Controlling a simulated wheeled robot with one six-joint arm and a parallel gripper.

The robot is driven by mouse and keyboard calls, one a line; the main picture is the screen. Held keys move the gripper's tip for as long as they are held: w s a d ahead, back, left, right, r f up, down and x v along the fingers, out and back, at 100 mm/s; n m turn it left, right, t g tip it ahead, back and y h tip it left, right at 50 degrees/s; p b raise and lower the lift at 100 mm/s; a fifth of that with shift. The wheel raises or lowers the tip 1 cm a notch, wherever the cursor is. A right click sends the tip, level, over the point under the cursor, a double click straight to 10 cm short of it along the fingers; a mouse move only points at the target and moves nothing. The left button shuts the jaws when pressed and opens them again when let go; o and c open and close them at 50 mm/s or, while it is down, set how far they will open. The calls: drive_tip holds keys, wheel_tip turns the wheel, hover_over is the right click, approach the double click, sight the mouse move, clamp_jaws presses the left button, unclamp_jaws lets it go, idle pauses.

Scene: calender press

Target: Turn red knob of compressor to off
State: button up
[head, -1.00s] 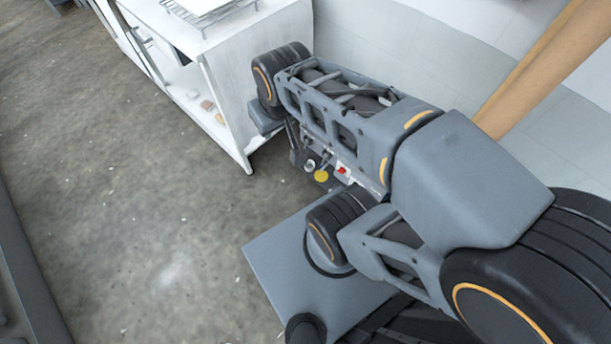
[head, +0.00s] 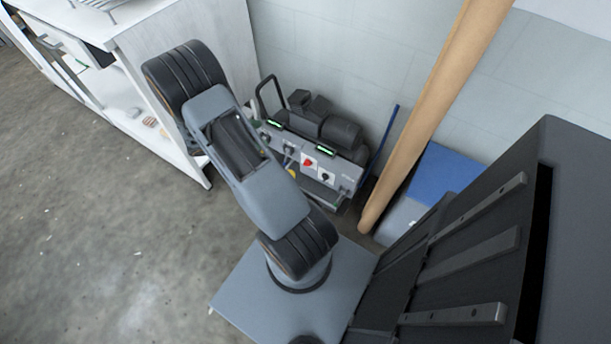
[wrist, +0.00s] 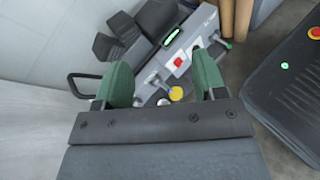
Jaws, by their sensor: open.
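The compressor (head: 341,134) is a grey and black machine on the floor against the wall. Its red knob (head: 308,162) sits on the light grey front panel, with a black knob (head: 325,177) to its right. The red knob also shows in the wrist view (wrist: 178,61), beyond and between the fingers. My gripper (wrist: 161,70) has two green fingers spread apart, with nothing held. The fingers are short of the panel and apart from the red knob. In the head view my arm hides the gripper and part of the compressor's left side.
A white workbench (head: 235,45) stands left of the compressor. A tan roll (head: 437,105) leans on the wall to its right, beside a blue panel (head: 440,182) and a thin blue rod (head: 388,135). Open concrete floor (head: 90,230) lies at the left.

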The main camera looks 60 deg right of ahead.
drive_tip(key=s+d+f+n+t+h+b, duration=0.1)
drive_tip(key=d+f+n+h+b, duration=0.15)
drive_tip(key=f, duration=0.75)
drive_tip(key=d+f+n+t+h+b, duration=0.1)
drive_tip(key=d+f+n+h+b, duration=0.2)
drive_tip(key=f, duration=0.7)
drive_tip(key=n+t+b, duration=0.5)
drive_tip(key=n+b, duration=0.1)
drive_tip(key=n, duration=0.2)
approach(307, 164)
drive_tip(key=d+f+b, duration=0.1)
drive_tip(key=d+b, duration=0.1)
drive_tip(key=d, duration=0.7)
drive_tip(key=shift+f+h, duration=0.35)
drive_tip(key=c, duration=0.9)
